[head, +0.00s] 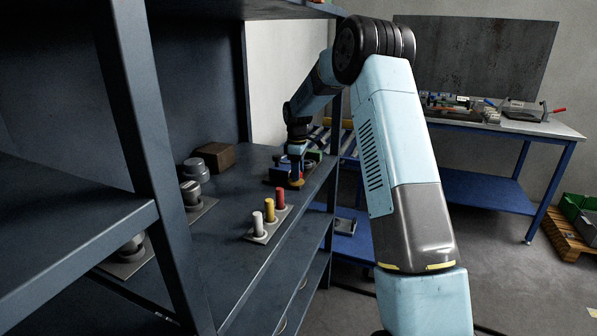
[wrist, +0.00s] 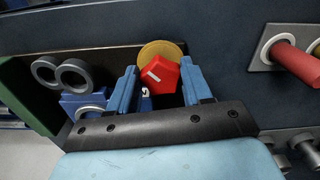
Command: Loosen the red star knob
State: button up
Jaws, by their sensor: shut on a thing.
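The red star knob (wrist: 160,76) shows in the wrist view between the two blue fingers of my gripper (wrist: 158,82). A white mark lies across its face, and a round tan disc (wrist: 163,50) shows behind it. My gripper is shut on the knob. In the head view my gripper (head: 296,170) points down at the far end of the dark shelf, over the tan disc (head: 297,183). The knob is hard to make out there.
A plate with white, yellow and red handles (head: 257,237) stands nearer on the shelf (head: 228,248). In the wrist view a red handle (wrist: 296,62) is at the right and grey rings (wrist: 73,74) at the left. A dark upright post (head: 152,150) stands left.

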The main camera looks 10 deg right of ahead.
jog(key=n, duration=0.4)
jog(key=shift+f+n, duration=0.1)
jog(key=shift+n, duration=0.2)
jog(key=shift+w+n, duration=0.15)
jog(key=shift+n, duration=1.65)
